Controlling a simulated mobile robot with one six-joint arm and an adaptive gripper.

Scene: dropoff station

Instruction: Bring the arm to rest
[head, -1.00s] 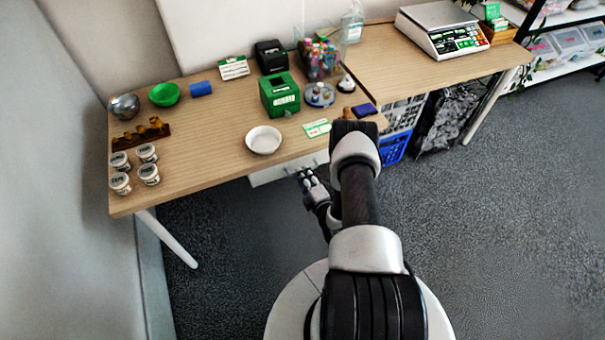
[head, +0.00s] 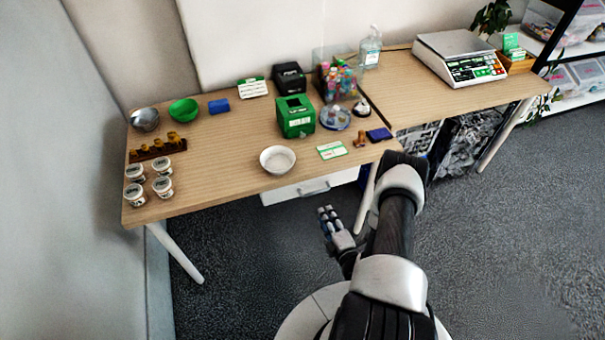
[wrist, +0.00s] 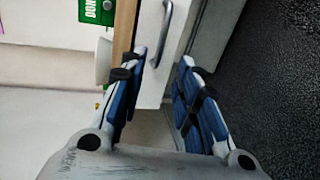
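My gripper (head: 328,219) hangs in front of the table's front edge, below the tabletop and over the grey floor. In the wrist view my gripper (wrist: 160,72) has its two blue-padded fingers apart with nothing between them. The white drawer with its grey handle (wrist: 167,32) lies beyond the fingertips. My arm reaches forward from my base and bends down near the table's front right corner.
The drawer (head: 310,189) under the tabletop is close to my gripper. Floor is clear at right.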

